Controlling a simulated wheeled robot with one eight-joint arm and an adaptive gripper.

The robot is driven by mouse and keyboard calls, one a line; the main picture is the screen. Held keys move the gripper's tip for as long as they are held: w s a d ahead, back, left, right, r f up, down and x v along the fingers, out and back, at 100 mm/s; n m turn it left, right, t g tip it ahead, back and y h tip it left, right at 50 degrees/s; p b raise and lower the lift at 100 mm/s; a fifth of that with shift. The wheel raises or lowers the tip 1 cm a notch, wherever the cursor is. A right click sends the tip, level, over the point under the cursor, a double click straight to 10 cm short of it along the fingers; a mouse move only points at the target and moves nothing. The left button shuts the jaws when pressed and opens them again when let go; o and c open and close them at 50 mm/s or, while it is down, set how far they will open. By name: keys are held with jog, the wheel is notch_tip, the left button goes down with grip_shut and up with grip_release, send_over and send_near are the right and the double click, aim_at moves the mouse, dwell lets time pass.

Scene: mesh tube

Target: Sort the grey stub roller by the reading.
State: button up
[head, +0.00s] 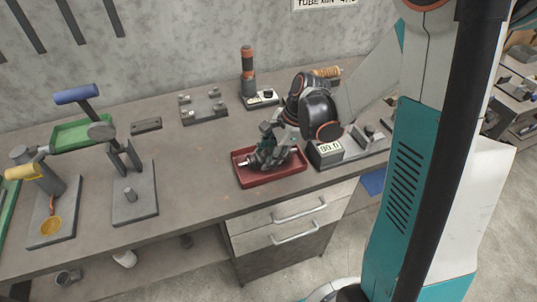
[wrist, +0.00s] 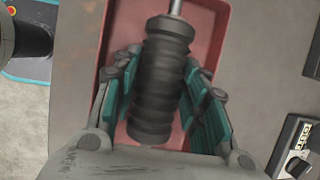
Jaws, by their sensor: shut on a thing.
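The grey stub roller (wrist: 160,75) is a dark ribbed cylinder with a bright metal shaft end at the top of the wrist view. My gripper (wrist: 160,92) is shut on it, with teal finger pads along both sides. In the head view my gripper (head: 270,152) is low at the red tray (head: 242,180), and it mostly hides the roller. The red tray's rim (wrist: 222,40) lies behind the roller in the wrist view. I cannot tell whether the roller touches the tray floor.
A green tray (head: 85,132) is at the back left. Stands with a blue-handled tool (head: 77,94) and a yellow-handled tool (head: 22,171) occupy the left. A grey fixture (head: 203,106) and an orange-topped device (head: 248,75) stand behind. The bench between the left stands and the red tray is clear.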

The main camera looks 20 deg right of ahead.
jog(key=o, duration=1.4)
jog(key=a+r+p+v, duration=0.1)
jog(key=p+v, duration=0.4)
jog(key=v, duration=1.3)
jog(key=shift+w+a+r, duration=0.2)
jog(key=shift+w+a, duration=0.15)
jog(key=shift+a, duration=0.2)
